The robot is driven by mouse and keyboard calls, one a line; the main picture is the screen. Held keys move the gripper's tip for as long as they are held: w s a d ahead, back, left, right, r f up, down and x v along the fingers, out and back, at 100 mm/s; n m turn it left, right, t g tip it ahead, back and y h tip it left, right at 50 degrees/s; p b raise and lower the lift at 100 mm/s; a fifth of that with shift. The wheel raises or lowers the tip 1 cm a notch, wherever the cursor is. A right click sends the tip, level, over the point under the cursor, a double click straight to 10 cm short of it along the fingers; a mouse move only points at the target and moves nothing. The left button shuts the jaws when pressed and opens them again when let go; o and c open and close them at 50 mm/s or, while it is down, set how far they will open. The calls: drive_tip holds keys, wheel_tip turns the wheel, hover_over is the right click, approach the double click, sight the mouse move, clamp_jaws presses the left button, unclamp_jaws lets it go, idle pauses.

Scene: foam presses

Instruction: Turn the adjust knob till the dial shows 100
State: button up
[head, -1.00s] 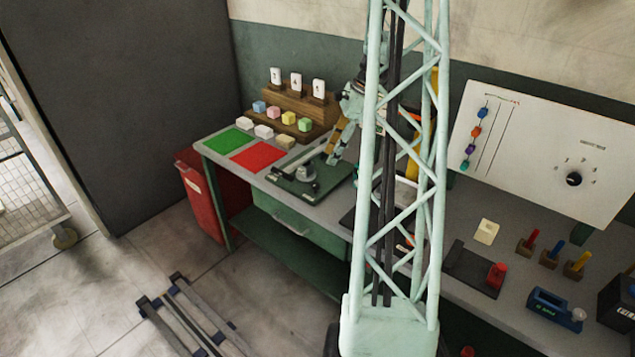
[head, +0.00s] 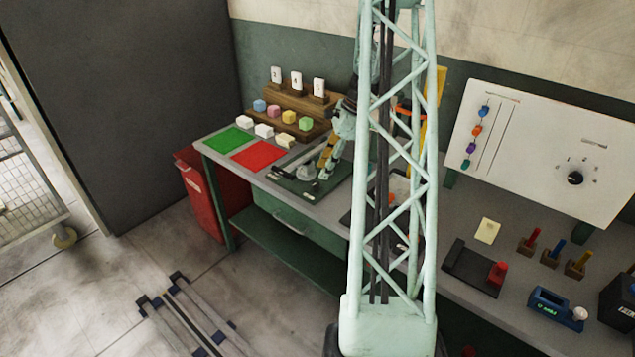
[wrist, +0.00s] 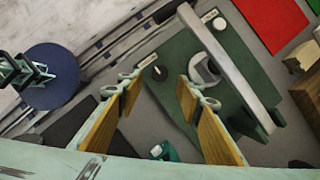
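A dark green plate with a device on it lies on the bench in the head view (head: 322,190) and in the wrist view (wrist: 238,75). A small black knob (wrist: 160,74) sits near a small white label (wrist: 148,61) on it; I take this as the adjust knob. A pale round part (wrist: 204,68), partly hidden by a grey bar, may be the dial; no reading is legible. My gripper (wrist: 159,86), with tan finger pads, is open above the plate. The knob appears between its fingertips, apart from both. In the head view my gripper (head: 328,152) is just above the device.
A grey bar (wrist: 228,62) crosses the device near my right finger. Green (head: 230,140) and red (head: 258,154) mats lie left of it, with several foam blocks behind. A white panel (head: 540,150) stands at right. My mast hides the bench middle.

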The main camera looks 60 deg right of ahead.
sight(316, 184)
drive_tip(key=shift+x, duration=3.4)
drive_tip(key=c, duration=0.8)
